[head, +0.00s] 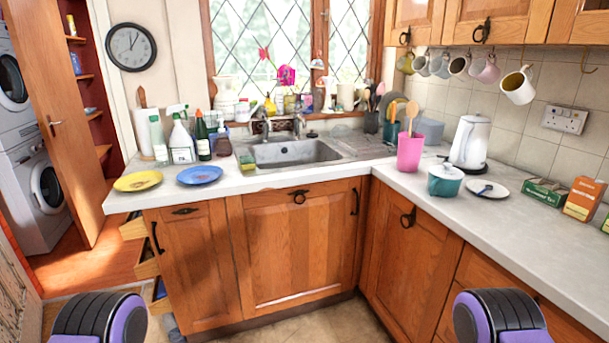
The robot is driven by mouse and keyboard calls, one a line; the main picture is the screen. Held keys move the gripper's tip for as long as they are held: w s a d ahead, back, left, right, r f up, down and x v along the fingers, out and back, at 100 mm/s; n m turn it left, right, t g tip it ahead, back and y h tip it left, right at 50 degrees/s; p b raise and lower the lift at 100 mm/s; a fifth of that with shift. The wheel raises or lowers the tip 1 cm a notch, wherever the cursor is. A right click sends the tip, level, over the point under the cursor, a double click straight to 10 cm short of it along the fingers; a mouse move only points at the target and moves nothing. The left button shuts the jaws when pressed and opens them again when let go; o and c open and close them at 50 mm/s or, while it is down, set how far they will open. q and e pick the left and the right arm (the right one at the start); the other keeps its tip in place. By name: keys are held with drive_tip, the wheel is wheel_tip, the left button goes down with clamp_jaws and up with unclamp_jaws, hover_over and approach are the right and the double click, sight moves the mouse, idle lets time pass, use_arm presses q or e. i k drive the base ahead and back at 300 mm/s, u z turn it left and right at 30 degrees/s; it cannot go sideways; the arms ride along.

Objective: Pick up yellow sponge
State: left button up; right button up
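My arm parts show as purple and black rounded shapes at the bottom left and bottom right, well short of the counter. The fingers of both grippers are out of view.
A yellow plate (138,181) and a blue plate (199,175) lie on the counter left of the sink (292,152). Bottles, including a spray bottle (181,138), stand behind them. A pink utensil cup (410,152) and kettle (470,143) stand right. Drawers at left stand partly open.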

sight(246, 162)
drive_tip(key=z, duration=0.25)
drive_tip(key=k, duration=0.35)
drive_tip(key=u, duration=0.65)
drive_tip(key=i, duration=1.5)
drive_tip(key=z, duration=0.75)
